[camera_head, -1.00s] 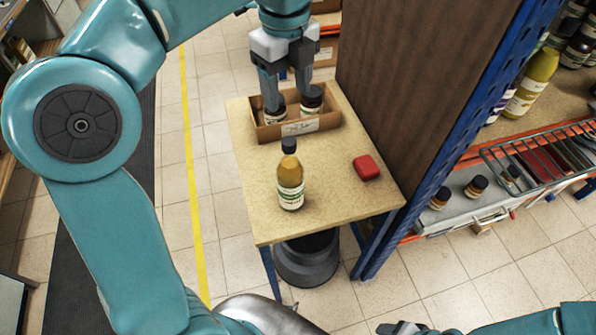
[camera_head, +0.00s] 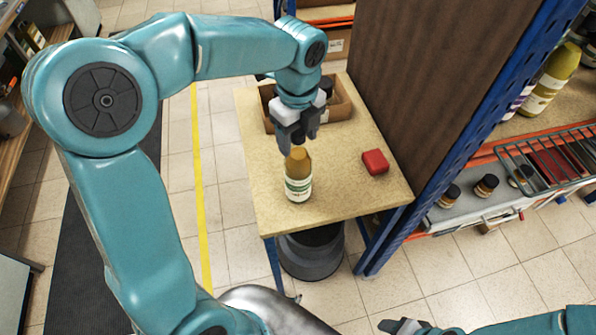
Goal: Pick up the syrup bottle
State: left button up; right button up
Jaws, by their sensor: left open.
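The syrup bottle (camera_head: 298,178) stands upright on the small wooden table (camera_head: 345,205), amber with a white and green label. My left gripper (camera_head: 297,142) is open directly over it, its fingers pointing down around the bottle's dark cap. The fingers hide most of the cap, and I cannot tell whether they touch it.
A cardboard box (camera_head: 340,108) with dark-lidded jars is at the table's back, partly behind my left gripper. A red block (camera_head: 375,162) lies right of the bottle. A brown panel (camera_head: 420,90) and a blue rack post (camera_head: 480,110) bound the table's right side.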

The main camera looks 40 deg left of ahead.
pick_arm(q)
jog(key=shift+f, duration=0.5)
jog(key=shift+d, duration=0.1)
jog(key=shift+c, duration=0.5)
grip_shut()
jog(key=shift+r, duration=0.1)
dwell(0.4)
